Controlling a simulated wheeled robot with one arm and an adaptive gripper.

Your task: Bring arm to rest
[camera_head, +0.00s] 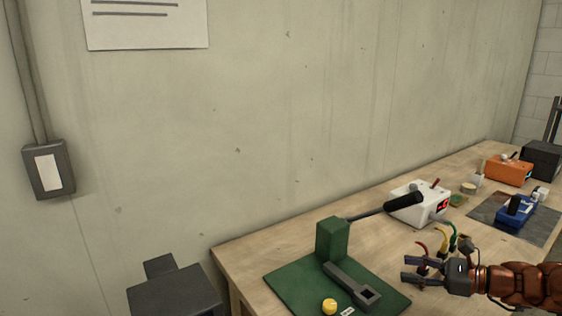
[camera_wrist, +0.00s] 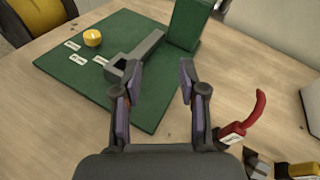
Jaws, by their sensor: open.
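My gripper (camera_head: 408,268) is open and empty at the end of my reddish-brown arm, which reaches in from the right in the head view. It is above the wooden table (camera_head: 245,255), beside the right edge of a green board (camera_head: 285,277). In the wrist view the two fingers (camera_wrist: 158,82) are spread apart over the board's near edge, with nothing between them. A grey slotted bar (camera_head: 352,284) lies on the board, a little beyond the fingers. The height of my gripper above the table is hard to tell.
A green block (camera_head: 332,239) with a black-handled lever (camera_head: 403,201) stands on the board, near a yellow knob (camera_head: 329,306). Red, yellow and green curved pieces (camera_head: 442,241) stand close behind my gripper. White (camera_head: 421,207), orange (camera_head: 508,171) and blue (camera_head: 515,213) boxes stand farther right.

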